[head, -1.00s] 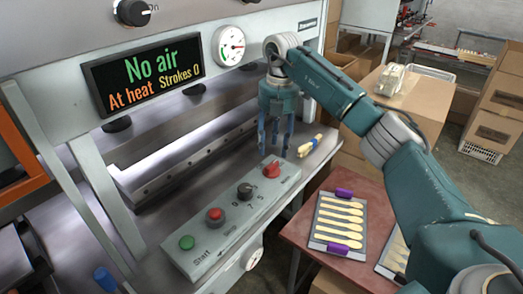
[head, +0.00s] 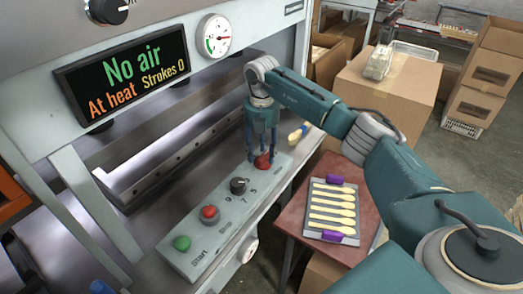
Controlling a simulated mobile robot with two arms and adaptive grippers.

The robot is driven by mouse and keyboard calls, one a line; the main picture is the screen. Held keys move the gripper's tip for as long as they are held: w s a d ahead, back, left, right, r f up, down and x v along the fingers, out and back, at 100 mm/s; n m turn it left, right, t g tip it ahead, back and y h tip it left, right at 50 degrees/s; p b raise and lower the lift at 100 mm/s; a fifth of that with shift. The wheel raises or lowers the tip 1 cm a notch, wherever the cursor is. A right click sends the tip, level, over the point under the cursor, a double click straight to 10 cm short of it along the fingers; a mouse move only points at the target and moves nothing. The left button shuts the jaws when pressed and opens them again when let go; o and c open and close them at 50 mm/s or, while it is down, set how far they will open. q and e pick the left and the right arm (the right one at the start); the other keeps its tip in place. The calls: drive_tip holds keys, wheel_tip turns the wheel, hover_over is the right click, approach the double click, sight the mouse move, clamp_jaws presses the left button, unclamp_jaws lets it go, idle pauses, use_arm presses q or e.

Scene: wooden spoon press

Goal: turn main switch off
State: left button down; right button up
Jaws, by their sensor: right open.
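The control panel (head: 220,228) is a long grey box on the press's front ledge. It carries a green button (head: 181,243), a red button (head: 209,212), a black knob (head: 238,186) and, at its far end, a red rotary switch (head: 263,162). My right gripper (head: 261,155) points down with its fingers open at the red switch. The fingers hang over and beside the switch and partly hide it; I cannot tell whether they touch it. My left gripper is out of view.
The display (head: 124,69) reads "No air", "At heat", "Strokes 0". A pressure gauge (head: 215,37) is beside it. A tray of wooden spoons (head: 331,212) lies on a red-brown table to the right. Cardboard boxes (head: 385,90) stand behind my right arm.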

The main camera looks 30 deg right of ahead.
drive_tip(key=shift+f, duration=0.25)
clamp_jaws()
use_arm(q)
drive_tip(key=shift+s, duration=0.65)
